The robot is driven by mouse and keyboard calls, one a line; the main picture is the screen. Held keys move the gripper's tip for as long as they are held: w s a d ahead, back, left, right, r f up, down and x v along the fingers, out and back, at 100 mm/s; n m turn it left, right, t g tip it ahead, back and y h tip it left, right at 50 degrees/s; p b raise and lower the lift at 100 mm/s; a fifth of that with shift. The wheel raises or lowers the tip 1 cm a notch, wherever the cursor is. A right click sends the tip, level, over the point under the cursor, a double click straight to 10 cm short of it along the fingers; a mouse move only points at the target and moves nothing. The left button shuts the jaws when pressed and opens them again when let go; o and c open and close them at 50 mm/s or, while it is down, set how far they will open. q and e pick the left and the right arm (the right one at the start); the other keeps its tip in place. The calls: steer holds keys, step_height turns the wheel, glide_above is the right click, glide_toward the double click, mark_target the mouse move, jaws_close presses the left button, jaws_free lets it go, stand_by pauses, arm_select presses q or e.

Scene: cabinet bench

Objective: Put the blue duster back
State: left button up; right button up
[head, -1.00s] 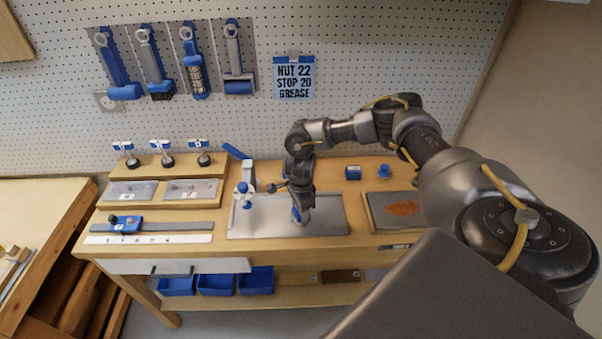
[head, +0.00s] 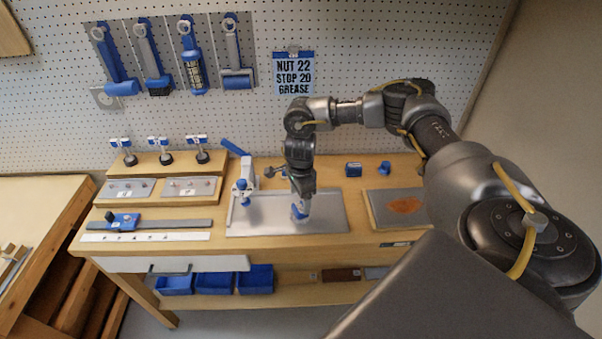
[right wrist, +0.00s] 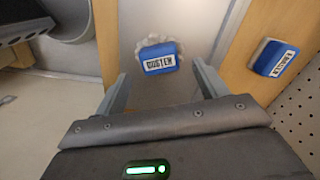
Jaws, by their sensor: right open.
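The blue duster (head: 299,212), a blue block with pale fluff beneath, sits on the grey metal plate (head: 330,221) at the middle of the bench. In the right wrist view the duster (right wrist: 159,58) shows its DUSTER label. My right gripper (right wrist: 161,70) is open, pointing down over the plate, and the duster appears between its fingertips, not gripped. In the head view my right gripper (head: 301,199) partly hides it. My left gripper is not in view.
A blue clamp-like stand (head: 244,185) rises just left of the gripper. A blue labelled block (head: 353,169) and a blue knob (head: 385,169) stand behind, right. A board with a rusty patch (head: 404,205) lies right. Blue-handled tools (head: 191,58) hang on the pegboard.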

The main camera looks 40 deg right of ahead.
mark_target(300, 207)
step_height(300, 207, up, 7)
steer(key=b, duration=0.1)
stand_by(0.7)
